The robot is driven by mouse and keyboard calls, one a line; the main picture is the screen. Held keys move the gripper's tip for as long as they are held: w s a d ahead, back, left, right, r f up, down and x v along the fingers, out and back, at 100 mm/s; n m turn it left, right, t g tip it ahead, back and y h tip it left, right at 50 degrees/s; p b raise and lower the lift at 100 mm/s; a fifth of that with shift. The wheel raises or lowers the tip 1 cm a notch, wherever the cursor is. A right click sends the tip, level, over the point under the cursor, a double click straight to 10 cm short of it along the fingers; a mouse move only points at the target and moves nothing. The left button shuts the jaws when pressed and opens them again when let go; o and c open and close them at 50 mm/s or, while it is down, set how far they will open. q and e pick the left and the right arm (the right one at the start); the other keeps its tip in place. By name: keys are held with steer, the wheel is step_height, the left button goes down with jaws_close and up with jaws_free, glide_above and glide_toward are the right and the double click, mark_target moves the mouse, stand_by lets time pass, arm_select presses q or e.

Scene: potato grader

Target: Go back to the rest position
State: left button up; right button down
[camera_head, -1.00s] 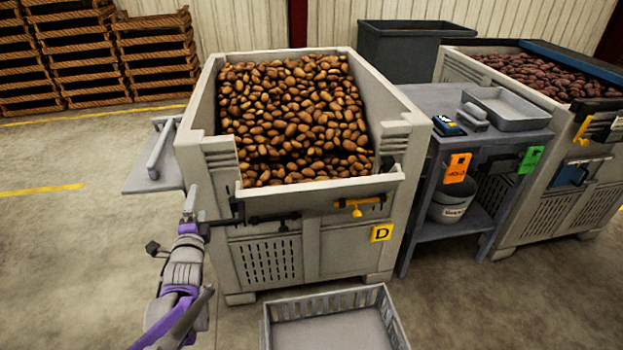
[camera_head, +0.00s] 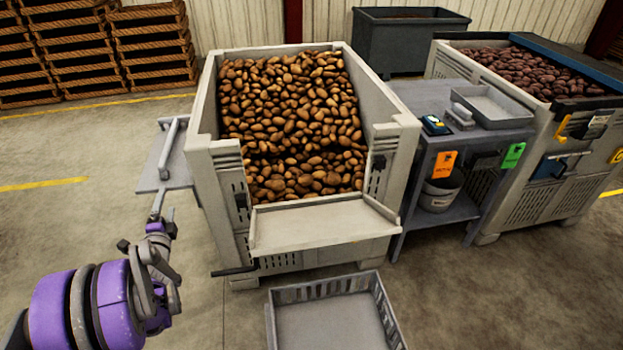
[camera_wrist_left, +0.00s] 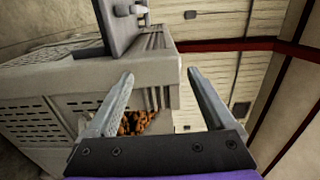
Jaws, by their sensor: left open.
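My left gripper (camera_head: 157,208) is at the left of the head view, beside the front left corner of the potato bin (camera_head: 215,150). It is clear of the bin's front. In the left wrist view its two fingers (camera_wrist_left: 160,88) are spread with nothing between them, and part of the bin (camera_wrist_left: 45,110) shows behind. The bin is heaped with brown potatoes (camera_head: 290,110). Its front flap (camera_head: 325,222) hangs folded outward with its bare inner face showing. My right gripper is not in view.
A grey shelf (camera_head: 165,170) juts from the bin's left side, close to my gripper. An empty slatted tray (camera_head: 335,325) lies on the floor in front. A side table (camera_head: 415,97) and a second bin (camera_head: 540,170) stand right. Floor at left is open.

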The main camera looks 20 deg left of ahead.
arm_select(q)
steer(key=s+d+r+n+g+h, duration=0.1)
steer(key=s+d+n+g, duration=0.2)
steer(key=d, duration=0.6)
steer(key=s+d+n+g+h, duration=0.15)
steer(key=d+n, duration=0.35)
steer(key=d, duration=0.5)
steer(key=s+d+f+n+g+h, duration=0.2)
steer(key=s+d+f+g+h, duration=0.1)
steer(key=s+d, duration=0.65)
steer(key=s+d+f+n+g+h, duration=0.2)
steer(key=s+d+f+g+h, duration=0.15)
steer(key=s+d, duration=0.6)
steer(key=w+d+r+p, duration=0.2)
steer(key=w+r+p, duration=0.1)
steer(key=r+p, duration=0.9)
steer(key=shift+r+t, duration=0.3)
steer(key=shift+r, duration=0.2)
